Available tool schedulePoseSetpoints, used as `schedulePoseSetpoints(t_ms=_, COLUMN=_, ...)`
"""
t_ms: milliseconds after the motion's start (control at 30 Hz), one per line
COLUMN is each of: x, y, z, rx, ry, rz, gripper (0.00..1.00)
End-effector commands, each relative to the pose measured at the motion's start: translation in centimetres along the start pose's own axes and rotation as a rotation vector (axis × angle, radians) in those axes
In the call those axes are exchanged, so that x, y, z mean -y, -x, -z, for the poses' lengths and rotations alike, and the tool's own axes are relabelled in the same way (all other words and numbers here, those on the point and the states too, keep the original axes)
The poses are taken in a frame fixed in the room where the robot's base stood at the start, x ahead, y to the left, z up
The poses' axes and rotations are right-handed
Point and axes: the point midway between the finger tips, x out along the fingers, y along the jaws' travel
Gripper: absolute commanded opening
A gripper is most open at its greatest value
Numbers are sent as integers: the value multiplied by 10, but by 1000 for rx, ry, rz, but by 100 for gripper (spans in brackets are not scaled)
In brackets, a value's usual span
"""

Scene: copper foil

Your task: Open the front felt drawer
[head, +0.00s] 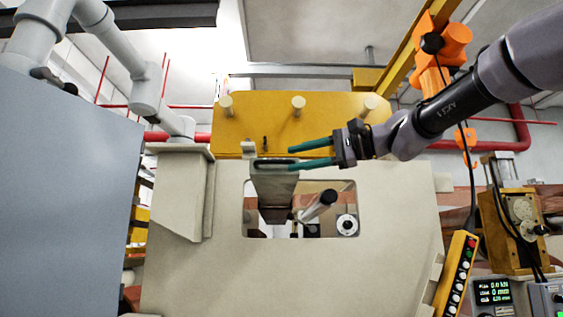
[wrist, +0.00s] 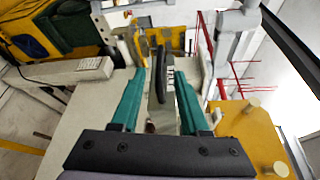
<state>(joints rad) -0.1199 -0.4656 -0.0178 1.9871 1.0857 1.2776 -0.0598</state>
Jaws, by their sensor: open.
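A grey block (head: 274,188) stands at the upper left of the window-like opening in the cream machine, with a dark bar like a handle (head: 272,162) along its top. I take this to be the front felt drawer, but no felt shows. My gripper (head: 290,158) comes in from the right with its teal fingers apart and their tips at the bar's right end. In the wrist view the dark bar (wrist: 161,72) stands between the open fingers, seemingly without contact. How far the drawer is out cannot be told.
The cream machine body (head: 400,220) surrounds the opening. A yellow panel (head: 330,118) with several cream knobs rises behind my gripper. A large grey panel (head: 65,180) fills the left. A yellow button box (head: 457,277) hangs at lower right.

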Motion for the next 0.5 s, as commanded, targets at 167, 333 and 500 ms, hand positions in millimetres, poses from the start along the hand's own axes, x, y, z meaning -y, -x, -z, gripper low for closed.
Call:
schedulePoseSetpoints(t_ms=167, x=0, y=31, z=0, rx=-1, ry=1, rz=1, gripper=45)
schedulePoseSetpoints(t_ms=333, x=0, y=44, z=0, rx=0, ry=0, rz=-1, gripper=45)
schedulePoseSetpoints(t_ms=500, x=-1, y=46, z=0, rx=1, ry=0, rz=-1, gripper=45)
